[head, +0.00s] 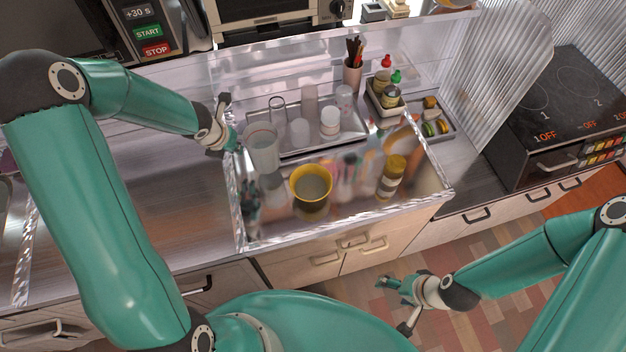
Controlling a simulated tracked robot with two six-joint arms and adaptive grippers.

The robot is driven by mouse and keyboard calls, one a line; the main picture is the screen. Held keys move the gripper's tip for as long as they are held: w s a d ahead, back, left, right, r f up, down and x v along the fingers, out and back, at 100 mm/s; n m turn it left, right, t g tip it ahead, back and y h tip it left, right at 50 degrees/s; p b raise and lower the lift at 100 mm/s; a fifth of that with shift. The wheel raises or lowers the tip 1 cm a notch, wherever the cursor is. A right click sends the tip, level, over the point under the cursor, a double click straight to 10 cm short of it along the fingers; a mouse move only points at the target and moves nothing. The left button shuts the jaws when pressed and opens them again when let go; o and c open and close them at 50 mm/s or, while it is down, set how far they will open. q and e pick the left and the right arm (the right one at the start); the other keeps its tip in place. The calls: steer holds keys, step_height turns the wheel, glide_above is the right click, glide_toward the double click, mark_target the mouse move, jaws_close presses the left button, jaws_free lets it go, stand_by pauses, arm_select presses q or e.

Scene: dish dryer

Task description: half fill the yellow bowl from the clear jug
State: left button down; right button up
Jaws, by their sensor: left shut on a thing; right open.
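The yellow bowl (296,186) stands on the shiny counter near its front, upright, with a pale grey surface inside. I cannot tell its liquid level for sure. The clear jug (263,153) is upright, to the left of the bowl and a little behind it, apart from it. My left gripper (232,128) is at the jug's left side, shut on it. Whether the jug touches the counter is hard to tell. My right gripper (394,304) is open and empty, low in front of the counter over the floor.
A tray (290,150) with several glasses and cups stands behind the bowl. A yellow-capped jar (391,177) stands to the bowl's right. A bottle rack (386,104) and a cup of utensils (352,75) are at the back. Clear ridged edges bound the counter (345,208).

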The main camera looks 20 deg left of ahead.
arm_select(q)
steer(key=shift+r, duration=0.1)
steer(key=shift+w+a+r, duration=0.1)
steer(key=shift+r, duration=2.35)
